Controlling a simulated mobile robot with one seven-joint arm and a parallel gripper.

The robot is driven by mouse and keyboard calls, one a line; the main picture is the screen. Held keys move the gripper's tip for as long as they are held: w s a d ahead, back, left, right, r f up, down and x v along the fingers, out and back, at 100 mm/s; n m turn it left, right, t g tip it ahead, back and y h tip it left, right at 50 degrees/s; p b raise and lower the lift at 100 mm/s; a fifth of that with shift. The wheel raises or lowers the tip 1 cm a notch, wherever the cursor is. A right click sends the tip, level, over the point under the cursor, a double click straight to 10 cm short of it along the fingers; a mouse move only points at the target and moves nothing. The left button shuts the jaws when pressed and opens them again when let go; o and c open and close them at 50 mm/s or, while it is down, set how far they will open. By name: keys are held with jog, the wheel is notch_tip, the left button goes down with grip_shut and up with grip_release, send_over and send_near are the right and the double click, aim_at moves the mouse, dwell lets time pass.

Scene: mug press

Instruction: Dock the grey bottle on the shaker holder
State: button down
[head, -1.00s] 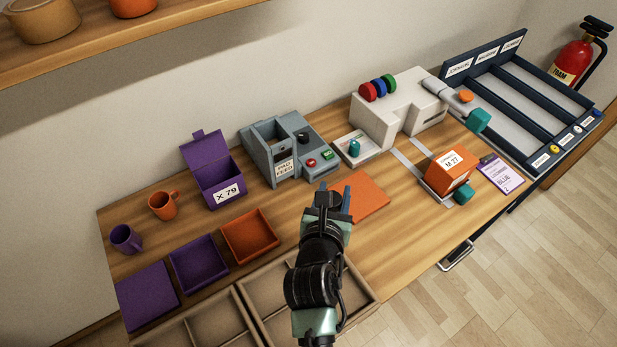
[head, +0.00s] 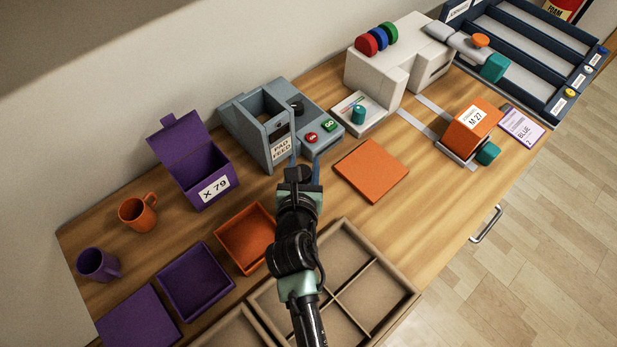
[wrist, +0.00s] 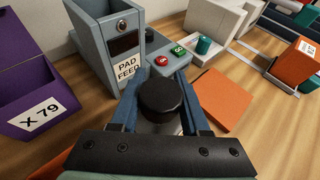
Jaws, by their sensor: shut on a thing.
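My gripper (head: 304,168) is in front of the grey pad feed machine, over the table. In the wrist view its blue fingers (wrist: 158,88) are on either side of a thing with a round black top (wrist: 160,97) and a greyish body below it. This looks like the grey bottle, with most of its body hidden. It also shows as a small dark shape between the fingers in the head view (head: 297,173). The gripper is shut on it. I cannot pick out a shaker holder in either view.
The pad feed machine (head: 252,128) stands just beyond my gripper, with a purple bin (head: 192,165) to its left. An orange pad (head: 371,170) lies to the right. A divided tray (head: 400,300) and an orange tray (head: 246,238) are nearer. A white press (head: 375,75) stands behind.

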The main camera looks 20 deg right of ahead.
jog(key=shift+f+b, duration=0.75)
jog(key=shift+f, duration=1.65)
jog(key=shift+f, duration=0.2)
jog(key=shift+c, duration=1.9)
grip_release()
